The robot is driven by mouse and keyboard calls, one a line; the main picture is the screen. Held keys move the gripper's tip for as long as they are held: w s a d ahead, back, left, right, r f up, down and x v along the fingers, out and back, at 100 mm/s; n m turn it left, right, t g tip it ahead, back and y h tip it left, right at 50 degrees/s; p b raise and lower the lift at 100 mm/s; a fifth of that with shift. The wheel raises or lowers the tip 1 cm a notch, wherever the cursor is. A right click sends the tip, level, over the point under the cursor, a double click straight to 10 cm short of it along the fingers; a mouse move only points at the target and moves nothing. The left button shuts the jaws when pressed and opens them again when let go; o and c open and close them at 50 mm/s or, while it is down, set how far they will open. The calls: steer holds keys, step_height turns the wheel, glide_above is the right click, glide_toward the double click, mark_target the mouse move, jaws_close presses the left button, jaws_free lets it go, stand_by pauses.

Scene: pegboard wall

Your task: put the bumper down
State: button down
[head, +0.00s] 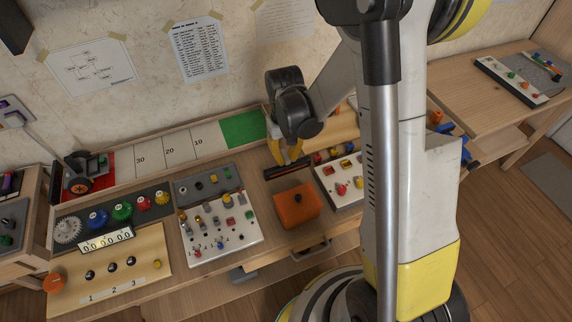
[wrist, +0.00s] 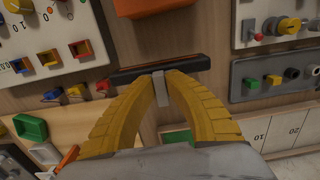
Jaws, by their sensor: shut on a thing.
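The bumper (head: 289,168) is a long dark bar with a brownish-orange face. In the head view it is under my gripper (head: 288,155), above or at the bench top behind the orange block; I cannot tell whether it touches the wood. In the wrist view the bumper (wrist: 160,70) lies crosswise beyond my yellow fingers. The fingertips (wrist: 161,84) are closed on a small grey tab at its middle. The bar is roughly level in the head view.
An orange block (head: 297,207) sits just in front of the bumper. A white panel with knobs (head: 218,224) is to the left, another (head: 343,190) to the right. A green square (head: 243,129) ends the numbered strip at the back. Bare wood (head: 262,195) shows between the panels.

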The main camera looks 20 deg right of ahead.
mark_target(286, 164)
steer(key=shift+f+b, duration=0.5)
steer(key=shift+f, duration=0.9)
steer(key=shift+f, duration=0.2)
steer(key=c, duration=1.5)
jaws_free()
